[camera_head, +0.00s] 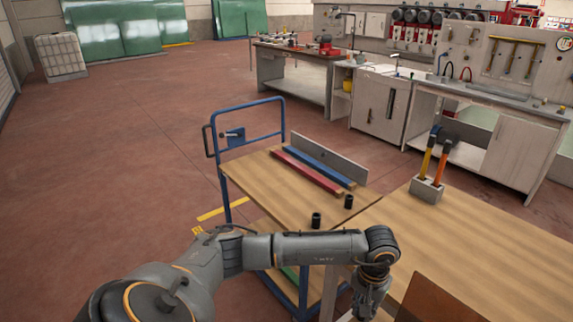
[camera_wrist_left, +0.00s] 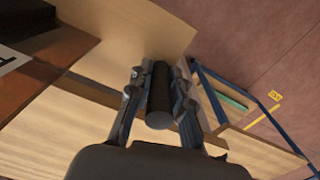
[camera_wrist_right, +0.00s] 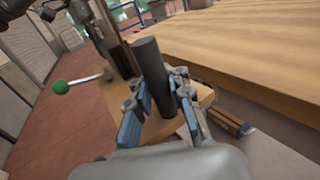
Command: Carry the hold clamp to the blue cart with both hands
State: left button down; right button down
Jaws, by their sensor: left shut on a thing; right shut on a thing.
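My left gripper (camera_head: 366,303) is low in the head view, at the near edge of the table beside the cart. In the left wrist view its fingers (camera_wrist_left: 158,100) are shut on a black cylindrical grip (camera_wrist_left: 159,95), which I take as part of the hold clamp. My right gripper (camera_wrist_right: 160,112) is shut on another upright black grip (camera_wrist_right: 149,70); it is outside the head view. A lever with a green knob (camera_wrist_right: 60,88) sticks out beyond it. The clamp's full shape is hidden. The blue cart (camera_head: 240,178) stands ahead, its wooden top partly bare.
On the cart lie a red bar (camera_head: 306,171), a blue bar (camera_head: 318,167), a grey upright plate (camera_head: 330,158) and two black cylinders (camera_head: 316,220). A wooden table (camera_head: 480,225) adjoins it, holding a block with two hammers (camera_head: 427,189). Floor left of the cart is clear.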

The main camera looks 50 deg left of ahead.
aim_at(275, 184)
jog(key=i+j+u, duration=0.1)
jog(key=j+u, duration=0.3)
jog(key=i+j+u, duration=0.15)
jog(key=j+u, duration=0.3)
jog(key=i+j+u, duration=0.1)
jog(key=u, duration=0.25)
jog(key=i+j+u, duration=0.15)
jog(key=u, duration=0.25)
jog(key=i+j+u, duration=0.2)
jog(key=u, duration=0.15)
jog(key=i+j+u, duration=0.3)
jog(key=i, duration=0.15)
jog(key=i+u, duration=0.3)
jog(key=i, duration=0.15)
jog(key=i+z, duration=0.2)
jog(key=z, duration=0.15)
jog(key=i+j+z, duration=0.1)
jog(key=z, duration=0.25)
jog(key=i+j+z, duration=0.15)
jog(key=z, duration=0.15)
jog(key=i+z, duration=0.15)
jog(key=z, duration=0.25)
jog(key=i+j+z, duration=0.15)
jog(key=z, duration=0.2)
jog(key=i+j+z, duration=0.15)
jog(key=z, duration=0.25)
jog(key=i+j+z, duration=0.25)
jog(key=z, duration=0.15)
jog(key=i+j, duration=0.05)
jog(key=i, duration=0.05)
